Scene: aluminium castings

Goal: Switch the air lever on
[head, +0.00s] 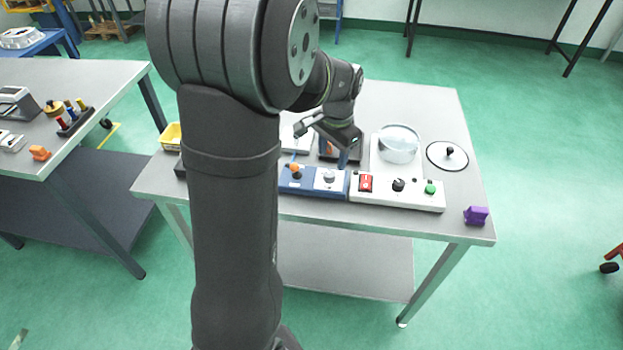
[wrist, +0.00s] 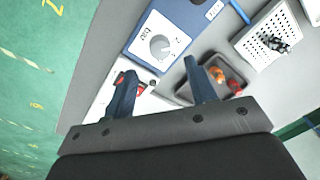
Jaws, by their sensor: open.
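The air panel is a blue box (head: 312,184) at the front edge of the table in the head view. An upright lever with an orange knob (head: 295,170) stands on its left half, and a round white dial (head: 328,177) is on its right half. In the wrist view the blue box (wrist: 185,28) and the dial (wrist: 160,46) show, but the orange-knobbed lever is not visible. My gripper (head: 323,145) is open and empty above and behind the panel. In the wrist view its fingers (wrist: 158,76) are spread, with the dial beyond them.
A white control box (head: 420,195) with a red switch (head: 365,183), black knob and green button adjoins on the right. A dark tray (wrist: 188,88) and white perforated tray (wrist: 265,38) lie nearby. A purple piece (head: 475,215) sits at the right corner.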

